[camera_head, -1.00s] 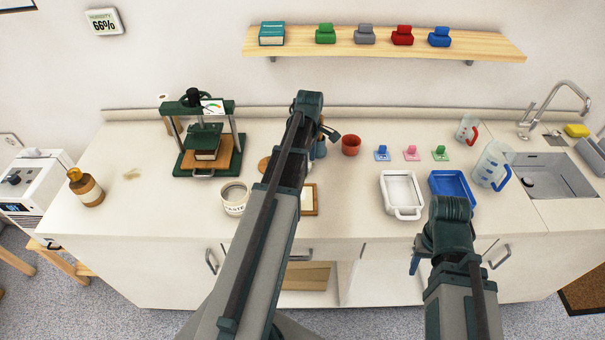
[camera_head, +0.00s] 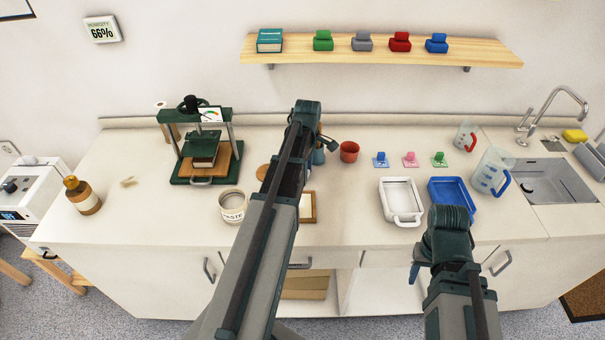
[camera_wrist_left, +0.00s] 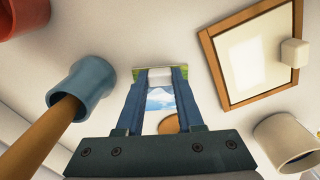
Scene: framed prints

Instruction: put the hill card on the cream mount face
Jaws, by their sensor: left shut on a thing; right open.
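My left gripper (camera_wrist_left: 160,78) is shut on the hill card (camera_wrist_left: 158,98), which shows green edges and a blue and white picture between the fingers. A pale block sits between the fingertips. The cream mount face (camera_wrist_left: 250,60) lies in a wooden frame on the counter, right of the gripper in the left wrist view. In the head view the frame (camera_head: 308,208) is partly hidden by my left arm, and the card is hidden. My right gripper (camera_head: 416,272) is open, low in front of the counter; its fingers are mostly hidden.
A blue cup (camera_wrist_left: 82,92) with a wooden handle stands left of the card, near a red pot (camera_head: 349,151). A paste pot (camera_head: 232,207) stands beside the frame. A white tray (camera_head: 400,201) and blue tray (camera_head: 452,190) lie right. A press (camera_head: 204,165) stands left.

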